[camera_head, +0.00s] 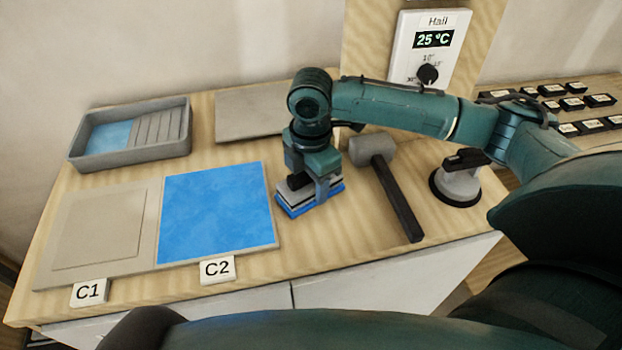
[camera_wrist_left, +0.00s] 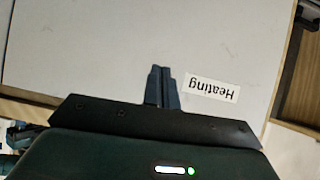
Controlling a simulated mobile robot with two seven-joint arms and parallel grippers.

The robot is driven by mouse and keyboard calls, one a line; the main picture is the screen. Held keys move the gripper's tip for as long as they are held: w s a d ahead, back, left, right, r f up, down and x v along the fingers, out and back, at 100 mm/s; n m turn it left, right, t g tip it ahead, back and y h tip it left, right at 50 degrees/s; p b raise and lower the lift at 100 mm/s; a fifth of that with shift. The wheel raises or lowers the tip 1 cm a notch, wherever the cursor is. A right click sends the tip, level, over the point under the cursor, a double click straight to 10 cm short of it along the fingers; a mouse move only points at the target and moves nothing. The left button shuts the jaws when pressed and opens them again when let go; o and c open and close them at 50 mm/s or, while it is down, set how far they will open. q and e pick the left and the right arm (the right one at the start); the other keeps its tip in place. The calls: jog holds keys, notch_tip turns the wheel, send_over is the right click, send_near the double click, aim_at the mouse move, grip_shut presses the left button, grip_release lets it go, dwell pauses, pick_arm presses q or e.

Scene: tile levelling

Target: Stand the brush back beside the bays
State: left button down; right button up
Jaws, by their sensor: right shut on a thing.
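The brush (camera_head: 296,207), a block with a grey body and a blue underside, is just right of bay C2. My right gripper (camera_head: 314,182) points down and is shut on it from above. I cannot tell whether the brush touches the table. Bay C2 (camera_head: 215,212) is covered in blue; bay C1 (camera_head: 97,226), to its left, is bare grey-beige with a square outline. My left gripper (camera_wrist_left: 162,88) shows in the left wrist view, its fingers together and empty, over a pale surface with a "Heating" label (camera_wrist_left: 212,88).
A grey tray (camera_head: 170,133) with blue liquid stands at back left. A grey slab (camera_head: 250,112) lies at the back. A mallet (camera_head: 392,190) and a suction lifter (camera_head: 458,183) are right of the brush. A thermostat (camera_head: 432,45) reads 25 °C.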

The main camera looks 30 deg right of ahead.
jog(key=o, duration=1)
jog(key=shift+f, duration=0.1)
notch_tip(320, 180, up, 12)
jog(key=shift+r, duration=0.2)
